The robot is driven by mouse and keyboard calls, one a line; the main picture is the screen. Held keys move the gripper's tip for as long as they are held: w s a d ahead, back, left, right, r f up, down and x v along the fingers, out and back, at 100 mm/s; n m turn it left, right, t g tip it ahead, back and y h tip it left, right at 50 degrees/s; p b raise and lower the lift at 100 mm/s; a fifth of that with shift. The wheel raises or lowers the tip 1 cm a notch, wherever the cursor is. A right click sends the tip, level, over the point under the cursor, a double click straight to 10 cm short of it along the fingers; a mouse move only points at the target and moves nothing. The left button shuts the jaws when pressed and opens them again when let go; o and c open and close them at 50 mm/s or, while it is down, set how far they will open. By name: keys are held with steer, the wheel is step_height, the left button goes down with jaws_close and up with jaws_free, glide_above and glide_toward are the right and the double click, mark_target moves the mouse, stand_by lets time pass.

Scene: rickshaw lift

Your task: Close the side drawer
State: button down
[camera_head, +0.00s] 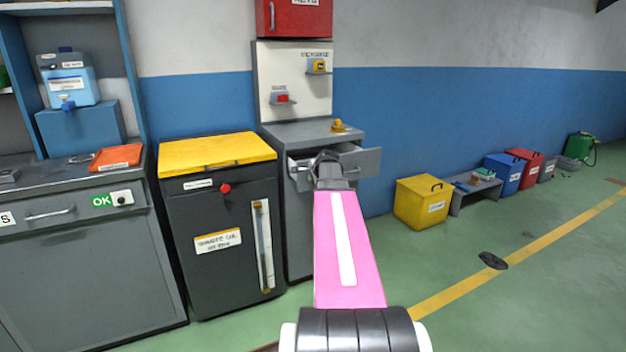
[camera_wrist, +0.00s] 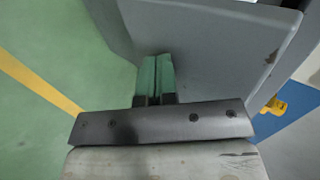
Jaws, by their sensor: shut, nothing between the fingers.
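The side drawer (camera_head: 362,161) juts out to the right from the upper part of the grey cabinet (camera_head: 297,228) in the head view. Its grey panel (camera_wrist: 215,45) fills the upper part of the wrist view. My gripper (camera_head: 326,160) is at the drawer's opening, in front of the cabinet, and my arm hides part of the drawer and cabinet. In the wrist view the green fingertips of my gripper (camera_wrist: 155,75) are together, with nothing between them. They overlap the lower part of the panel; I cannot tell whether they touch it.
A black bin with a yellow lid (camera_head: 217,153) stands close on the cabinet's left. A yellow box (camera_head: 421,202) and a low bench (camera_head: 473,193) stand along the wall to the right. The green floor (camera_head: 530,290) at the right front is mostly clear.

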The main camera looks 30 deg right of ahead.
steer(key=w, duration=1.5)
steer(key=shift+w, duration=0.2)
steer(key=shift+r, duration=0.1)
steer(key=s, duration=0.5)
steer(key=shift+a, duration=0.1)
steer(key=v, duration=0.9)
steer(key=shift+s+r, duration=0.25)
steer(key=shift+r, duration=0.05)
steer(key=s+a+f+n+g+y, duration=0.1)
steer(key=s+a+f+n+g, duration=0.35)
steer(key=a+f, duration=0.7)
steer(key=s+a+f+n+g, duration=0.2)
steer(key=s+a+f+n, duration=0.4)
steer(key=s+a+f, duration=0.2)
steer(key=s+a+f+n+g+h, duration=0.1)
steer(key=s+a+f+n+g, duration=0.2)
steer(key=s+a+f+n, duration=0.4)
steer(key=s+a+f, duration=0.2)
steer(key=s+a, duration=0.2)
steer(key=s, duration=0.4)
steer(key=shift+s+a+f, duration=0.25)
steer(key=shift+s+a, duration=0.05)
steer(key=shift+a, duration=0.1)
